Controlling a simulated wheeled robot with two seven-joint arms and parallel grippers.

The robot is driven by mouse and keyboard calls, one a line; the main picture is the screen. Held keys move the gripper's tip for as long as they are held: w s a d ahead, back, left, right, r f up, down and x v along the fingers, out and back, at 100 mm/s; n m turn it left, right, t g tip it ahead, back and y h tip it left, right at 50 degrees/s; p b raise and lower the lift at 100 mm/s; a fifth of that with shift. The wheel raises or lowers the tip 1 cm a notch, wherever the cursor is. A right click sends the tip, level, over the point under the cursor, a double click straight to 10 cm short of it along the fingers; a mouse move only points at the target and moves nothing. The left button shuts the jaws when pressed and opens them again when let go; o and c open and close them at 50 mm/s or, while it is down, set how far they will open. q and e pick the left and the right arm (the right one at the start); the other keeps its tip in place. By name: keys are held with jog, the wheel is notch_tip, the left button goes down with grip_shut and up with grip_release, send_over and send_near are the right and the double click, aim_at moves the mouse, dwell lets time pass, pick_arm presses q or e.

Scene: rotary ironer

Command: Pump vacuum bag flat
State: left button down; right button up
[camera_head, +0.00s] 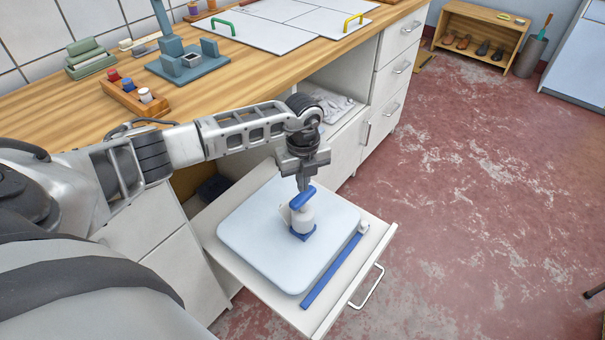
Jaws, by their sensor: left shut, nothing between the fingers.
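The vacuum bag (265,242) is a pale, puffed, rounded-square pad lying in the pulled-out drawer (233,264). A small pump (302,219) with a white body, blue base and blue top handle stands on it, right of the bag's middle. My left gripper (303,188) points down right at the pump's blue handle, its fingers shut with nothing between them. I cannot tell whether the fingertips touch the handle. A blue strip (333,270) with a white end piece lies along the bag's right side in the drawer. My right gripper is out of view.
The wooden counter (240,84) above holds a blue-grey stand (187,60), a wooden tray of small bottles (136,97) and white panels with green and yellow handles. The drawer's handle (369,288) sticks out at the front.

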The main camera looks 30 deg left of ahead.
aim_at(303, 196)
pick_arm(q)
jog(key=shift+r+p, duration=2.2)
jog(key=shift+r, duration=0.55)
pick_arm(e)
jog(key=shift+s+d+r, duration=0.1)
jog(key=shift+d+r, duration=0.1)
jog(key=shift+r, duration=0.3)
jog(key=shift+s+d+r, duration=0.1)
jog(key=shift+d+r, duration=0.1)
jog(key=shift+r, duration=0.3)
pick_arm(q)
jog(key=shift+d, duration=0.1)
jog(key=s+d+m+h, duration=0.1)
jog(key=s+d+h, duration=0.3)
jog(key=d, duration=0.7)
jog(key=s+d+m+h, duration=0.1)
jog(key=s+d+h, duration=0.1)
jog(key=d+h, duration=0.6)
jog(key=s+d+r+n+t+h, duration=0.2)
jog(key=d+r+n+t+h, duration=0.25)
jog(key=d+r+t, duration=0.35)
jog(key=s+a+f+n+t+y, duration=0.1)
jog(key=a+f+n+t+y, duration=0.6)
jog(key=n+y, duration=0.65)
jog(key=s+a+f+n+g, duration=0.4)
jog(key=s+a+f+n, duration=0.1)
jog(key=s, duration=0.4)
jog(key=shift+s+a+f+n+g, duration=0.2)
jog(key=shift+s+f+n+g, duration=0.2)
jog(key=shift+f+n, duration=0.45)
